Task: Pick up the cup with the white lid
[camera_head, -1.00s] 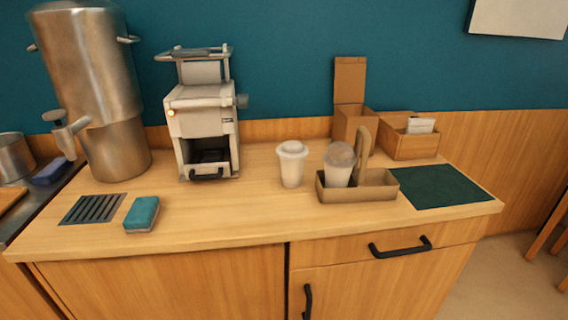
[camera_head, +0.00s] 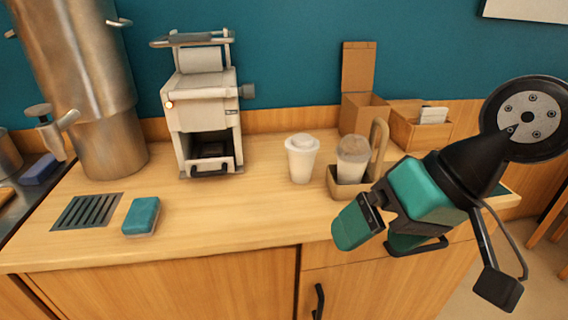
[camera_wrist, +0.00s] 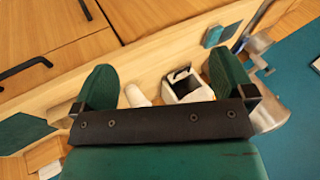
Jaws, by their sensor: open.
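The cup with the white lid (camera_head: 301,160) stands upright on the counter, between the white machine and a cup carrier. In the wrist view, a pale cup (camera_wrist: 137,96), apparently the same one, shows between my fingers, partly hidden by the gripper body. My gripper (camera_head: 378,236) has green fingers that are apart and empty. It hangs in front of the carrier, right of and nearer than the cup, not touching it. In the wrist view my gripper (camera_wrist: 163,82) also shows both fingers spread.
A second cup (camera_head: 352,158) with a greyish lid sits in the brown carrier (camera_head: 336,184), close to the right. A white machine (camera_head: 203,110) stands on the left. A teal sponge (camera_head: 141,215) lies near the front edge. Cardboard boxes (camera_head: 366,113) stand behind the carrier.

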